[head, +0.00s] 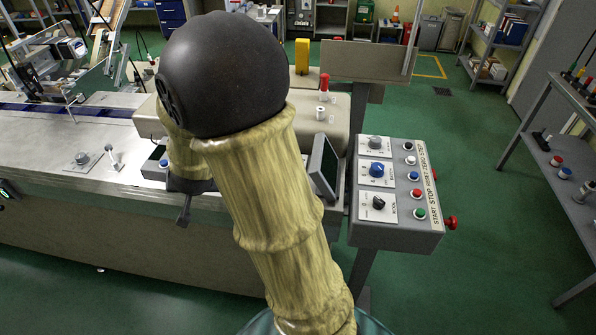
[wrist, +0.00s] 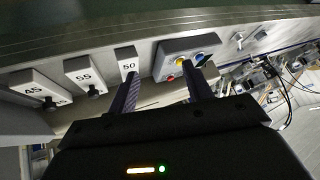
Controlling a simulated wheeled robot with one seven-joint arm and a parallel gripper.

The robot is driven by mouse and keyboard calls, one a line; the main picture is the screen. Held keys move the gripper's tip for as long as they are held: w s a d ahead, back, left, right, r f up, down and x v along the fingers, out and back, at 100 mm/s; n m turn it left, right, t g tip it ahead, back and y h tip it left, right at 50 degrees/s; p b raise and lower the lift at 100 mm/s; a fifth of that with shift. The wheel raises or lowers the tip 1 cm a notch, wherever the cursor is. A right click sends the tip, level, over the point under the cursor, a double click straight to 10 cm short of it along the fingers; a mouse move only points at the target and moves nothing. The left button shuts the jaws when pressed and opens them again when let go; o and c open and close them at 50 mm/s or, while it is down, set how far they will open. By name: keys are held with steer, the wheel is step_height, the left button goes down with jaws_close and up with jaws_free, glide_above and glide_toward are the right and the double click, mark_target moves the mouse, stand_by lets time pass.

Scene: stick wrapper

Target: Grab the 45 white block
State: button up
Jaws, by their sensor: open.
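The white block marked 45 (wrist: 38,86) is at the far left in the wrist view, on the grey machine surface, with a small dark knob at its lower edge. Beside it stand similar white blocks marked 55 (wrist: 84,74) and 50 (wrist: 126,60). My gripper (wrist: 162,70) is open and empty, its dark fingers pointing toward the area between the 50 block and a button box. The left finger overlaps the lower part of the 50 block; I cannot tell whether it touches. The 45 block lies well to the left of both fingers. My arm hides much of the machine in the head view.
The grey button box (wrist: 188,55) with coloured buttons is right of the 50 block. In the head view, a control panel (head: 398,190) stands right of my arm, near a small dark screen (head: 324,168). A long metal machine table (head: 60,150) fills the left.

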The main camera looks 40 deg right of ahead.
steer(key=w+d+r+m+g+h+p, duration=0.1)
steer(key=w+d+m+h+p, duration=0.1)
steer(key=w+d+m+h, duration=0.35)
steer(key=s+d+m+g+h+p, duration=0.2)
steer(key=s+d+m+g+h, duration=0.3)
steer(key=s+d+m+g, duration=0.1)
steer(key=shift+s+d+f+m+g, duration=0.5)
steer(key=shift+s+g, duration=0.4)
steer(key=shift+s, duration=0.2)
steer(key=p+x, duration=0.3)
steer(key=x, duration=0.9)
steer(key=shift+d, duration=0.1)
steer(key=shift+r, duration=0.1)
